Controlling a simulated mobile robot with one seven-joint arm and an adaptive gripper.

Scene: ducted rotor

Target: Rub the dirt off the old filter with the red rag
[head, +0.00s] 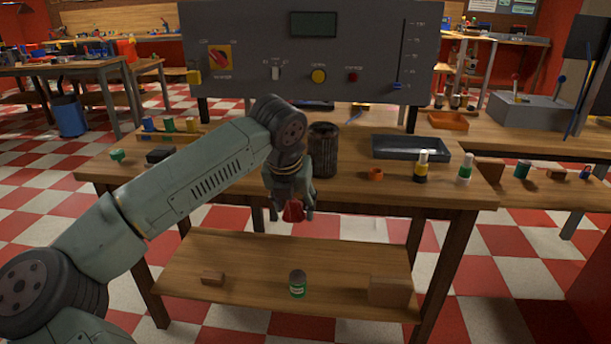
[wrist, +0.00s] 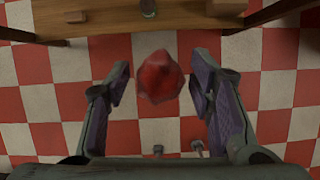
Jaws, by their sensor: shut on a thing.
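The old filter (head: 323,152) is a dark, grimy upright cylinder on the workbench, just behind my wrist in the head view. My gripper (head: 293,212) points down at the bench's front edge, lower than the filter and apart from it. It is shut on the red rag (head: 292,210), a crumpled red bundle. In the wrist view the rag (wrist: 160,77) shows between the two fingers of my gripper (wrist: 161,72), with the checkered floor behind it. The filter is not in the wrist view.
A grey control panel (head: 270,52) rises behind the filter. A dark tray (head: 408,148), an orange ring (head: 375,174) and two small bottles, yellow-black (head: 421,167) and green-white (head: 465,168), stand to the right. A lower shelf (head: 240,260) holds a green can (head: 297,285) and blocks.

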